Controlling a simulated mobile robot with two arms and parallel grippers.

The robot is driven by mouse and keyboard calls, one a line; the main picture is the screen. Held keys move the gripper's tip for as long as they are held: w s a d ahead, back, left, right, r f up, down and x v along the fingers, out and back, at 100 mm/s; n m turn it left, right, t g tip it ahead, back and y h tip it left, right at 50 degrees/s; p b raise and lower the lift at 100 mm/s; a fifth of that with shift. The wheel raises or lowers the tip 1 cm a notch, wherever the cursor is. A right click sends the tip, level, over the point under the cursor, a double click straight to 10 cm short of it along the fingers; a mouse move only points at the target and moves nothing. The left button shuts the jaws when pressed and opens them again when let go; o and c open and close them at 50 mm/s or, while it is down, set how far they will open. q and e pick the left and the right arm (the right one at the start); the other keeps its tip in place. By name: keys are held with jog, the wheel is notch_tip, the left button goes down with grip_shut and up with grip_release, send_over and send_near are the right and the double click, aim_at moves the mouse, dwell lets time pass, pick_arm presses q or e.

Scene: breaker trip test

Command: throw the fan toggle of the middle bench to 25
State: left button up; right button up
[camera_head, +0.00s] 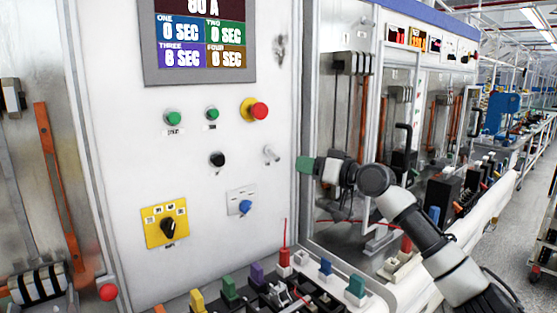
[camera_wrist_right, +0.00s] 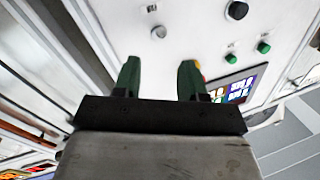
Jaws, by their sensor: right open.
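The bench's white panel (camera_head: 130,195) fills the left and middle of the head view. A small metal toggle (camera_head: 271,154) sticks out near the panel's right side; I cannot read a label for it. In the right wrist view the toggle (camera_wrist_right: 158,32) shows beyond the fingers, between their lines and apart from them. My right gripper (camera_head: 306,165), with green fingertips, is just right of the toggle at the panel's right edge. In the wrist view the right gripper (camera_wrist_right: 160,72) is open with nothing between its fingers. My left gripper is not in view.
Nearby are a black knob (camera_head: 217,159), green buttons (camera_head: 212,114), a red button on yellow (camera_head: 260,111), a blue knob (camera_head: 245,207) and a yellow rotary switch (camera_head: 166,226). A display (camera_head: 200,45) is above. Colored terminals (camera_head: 229,287) line the shelf below.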

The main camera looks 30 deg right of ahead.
aim_at(279, 158)
jog(key=shift+p+x, duration=1.5)
jog(key=shift+x, duration=2.85)
jog(key=shift+a, duration=0.1)
grip_shut()
